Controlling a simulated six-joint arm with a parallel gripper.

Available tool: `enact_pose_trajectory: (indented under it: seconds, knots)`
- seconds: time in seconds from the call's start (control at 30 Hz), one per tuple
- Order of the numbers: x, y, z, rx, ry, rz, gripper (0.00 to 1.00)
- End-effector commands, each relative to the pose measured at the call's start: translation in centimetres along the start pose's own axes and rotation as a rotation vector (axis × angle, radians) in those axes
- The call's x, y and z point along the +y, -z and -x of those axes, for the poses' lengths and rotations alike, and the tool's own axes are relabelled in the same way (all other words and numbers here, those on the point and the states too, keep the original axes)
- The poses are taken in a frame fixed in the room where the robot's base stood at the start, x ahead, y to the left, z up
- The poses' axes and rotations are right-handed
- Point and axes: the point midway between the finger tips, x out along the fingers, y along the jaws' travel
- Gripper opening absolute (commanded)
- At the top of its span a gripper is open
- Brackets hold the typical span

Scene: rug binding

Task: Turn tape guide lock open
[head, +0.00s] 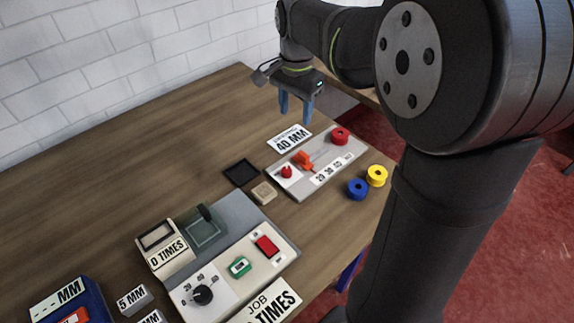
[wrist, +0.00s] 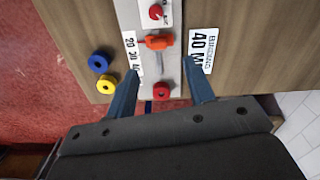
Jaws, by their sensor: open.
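The tape guide is a light grey board (head: 352,150) with a slot, an orange slider (head: 304,160) and a number strip (head: 333,168). A red knob (head: 287,172), which looks like the lock, sits on a white plate at the board's left end. In the wrist view the knob (wrist: 156,12) is at the top edge, beyond the orange slider (wrist: 157,42); its markings are too small to read. My gripper (head: 295,117) is open and empty, above and behind the board. In the wrist view its fingers (wrist: 161,70) straddle the slot end of the board, apart from the knob.
A red spool (head: 340,136) stands on the board's far end. Blue (head: 357,189) and yellow (head: 376,175) spools stand near the table edge. A 40 MM card (head: 290,138) lies behind the board. A black tray (head: 240,172), a beige block (head: 264,193) and a control panel (head: 225,285) are left.

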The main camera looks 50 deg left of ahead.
Motion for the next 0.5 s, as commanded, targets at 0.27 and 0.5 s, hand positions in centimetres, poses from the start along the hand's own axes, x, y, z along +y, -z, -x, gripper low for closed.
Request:
enact_pose_trajectory:
  seconds: [0.27, 0.5]
  knots:
    - [0.0, -3.3, 0.1, 0.0, -0.001, -0.17, 0.49]
    - [0.1, -3.4, -2.7, -0.002, -0.003, -0.178, 0.49]
